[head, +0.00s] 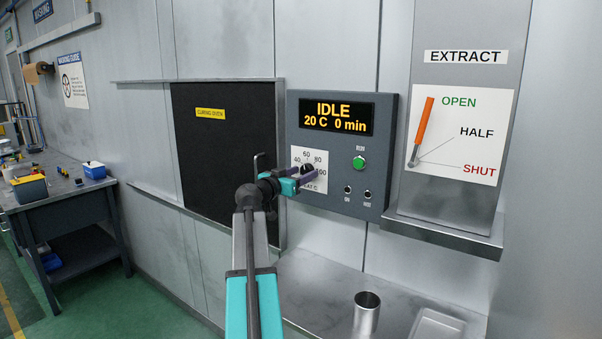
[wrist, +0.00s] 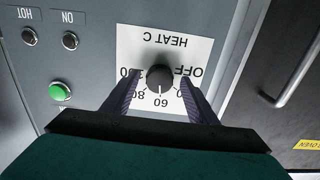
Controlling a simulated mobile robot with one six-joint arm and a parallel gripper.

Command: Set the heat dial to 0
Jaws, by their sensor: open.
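The heat dial (wrist: 160,77) is a round black knob on a white label marked HEAT C. In the wrist view, upside down, its pale pointer line faces the 60 mark. OFF shows on the label's right side there, and part of the scale is hidden by my fingers. My gripper (wrist: 160,82) is open, with one dark finger on each side of the knob; whether they touch it I cannot tell. In the head view the dial (head: 307,169) is partly covered by my gripper (head: 303,177). The display (head: 337,117) reads IDLE, 20 C, 0 min.
A metal cup (head: 366,313) stands on the shelf below. The EXTRACT lever (head: 423,125) is at right.

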